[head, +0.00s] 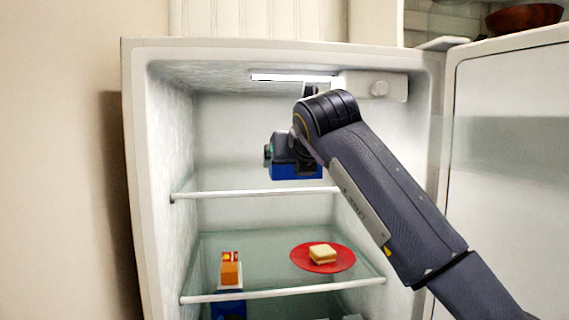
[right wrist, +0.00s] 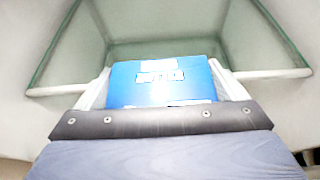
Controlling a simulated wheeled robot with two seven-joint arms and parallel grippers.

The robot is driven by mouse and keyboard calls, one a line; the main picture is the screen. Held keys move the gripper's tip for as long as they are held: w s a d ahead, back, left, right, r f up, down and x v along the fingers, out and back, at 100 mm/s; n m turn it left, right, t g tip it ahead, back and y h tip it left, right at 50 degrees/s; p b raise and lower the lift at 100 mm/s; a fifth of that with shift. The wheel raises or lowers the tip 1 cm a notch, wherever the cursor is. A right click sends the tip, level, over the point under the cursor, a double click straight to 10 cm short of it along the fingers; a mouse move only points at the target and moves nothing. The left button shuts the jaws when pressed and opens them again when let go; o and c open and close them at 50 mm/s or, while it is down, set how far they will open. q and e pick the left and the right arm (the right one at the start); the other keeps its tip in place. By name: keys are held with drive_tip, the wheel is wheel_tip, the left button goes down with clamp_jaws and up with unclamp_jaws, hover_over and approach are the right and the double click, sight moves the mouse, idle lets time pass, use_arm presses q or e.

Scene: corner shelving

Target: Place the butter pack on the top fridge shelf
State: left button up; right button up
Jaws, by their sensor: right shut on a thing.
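The butter pack is a blue box with white print (right wrist: 160,82), seen between the fingers of my right gripper (right wrist: 168,92) in the right wrist view. The gripper is shut on it. In the head view the pack's blue side (head: 297,173) shows below my right wrist, inside the open fridge. It appears just above the white front rail of the top shelf (head: 250,194). I cannot tell whether it touches the shelf. My right arm hides part of that shelf and the fingers in the head view. My left gripper is not in view.
The lower shelf (head: 265,268) holds a red plate (head: 300,256) with a sandwich (head: 323,253) and a small orange carton (head: 231,268). The fridge door (head: 510,170) stands open at the right. The top shelf looks clear left of my gripper.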

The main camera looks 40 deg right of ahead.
drive_tip(key=p, duration=0.3)
hover_over(286, 185)
drive_tip(key=shift+s+r, duration=0.1)
drive_tip(key=shift+w+d, duration=0.1)
drive_tip(key=shift+w, duration=0.1)
wheel_tip(286, 185, down, 3)
drive_tip(key=shift+s+f, duration=0.15)
drive_tip(key=shift+f, duration=0.2)
